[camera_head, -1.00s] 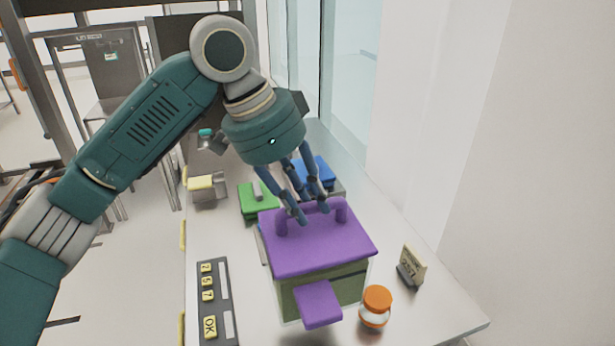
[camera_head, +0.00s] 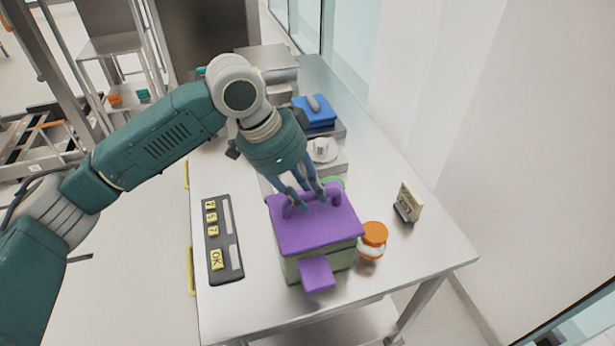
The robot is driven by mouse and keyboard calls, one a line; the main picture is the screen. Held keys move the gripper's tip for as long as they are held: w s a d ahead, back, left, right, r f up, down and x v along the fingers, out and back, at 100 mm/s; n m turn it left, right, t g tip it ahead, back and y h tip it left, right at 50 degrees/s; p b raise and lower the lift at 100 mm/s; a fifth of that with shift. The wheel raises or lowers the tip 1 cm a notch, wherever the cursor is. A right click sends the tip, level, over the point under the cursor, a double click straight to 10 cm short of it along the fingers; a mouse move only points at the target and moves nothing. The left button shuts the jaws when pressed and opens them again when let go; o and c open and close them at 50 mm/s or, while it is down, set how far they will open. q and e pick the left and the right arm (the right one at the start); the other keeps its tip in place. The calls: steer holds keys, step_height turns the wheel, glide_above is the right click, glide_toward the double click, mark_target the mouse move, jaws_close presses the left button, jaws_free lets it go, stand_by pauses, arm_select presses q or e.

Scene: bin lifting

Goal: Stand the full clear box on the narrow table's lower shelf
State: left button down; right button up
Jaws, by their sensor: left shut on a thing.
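A box with a purple lid (camera_head: 312,220), clear walls and dark greenish contents (camera_head: 325,263) is at the near part of the steel worktable (camera_head: 370,270). A purple latch flap hangs on its near side. My left gripper (camera_head: 301,200) comes down from above and is shut on the lid's raised handle. The box looks upright; I cannot tell whether its bottom touches the tabletop. A grey metal stand (camera_head: 110,46) with a lower shelf (camera_head: 128,98) is at the upper left; small orange and teal things are on that shelf. My right gripper is not in view.
An orange-capped jar (camera_head: 373,238) stands close to the box's right side. A small sign (camera_head: 408,201) is farther right. A keypad panel (camera_head: 223,240) lies left. A blue-lidded item (camera_head: 316,111) and a scale-like device (camera_head: 325,152) are behind. A wall bounds the right.

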arm_select(q)
steer(key=c, duration=1.7)
jaws_free()
steer(key=shift+f, duration=0.1)
steer(key=shift+o, duration=1.3)
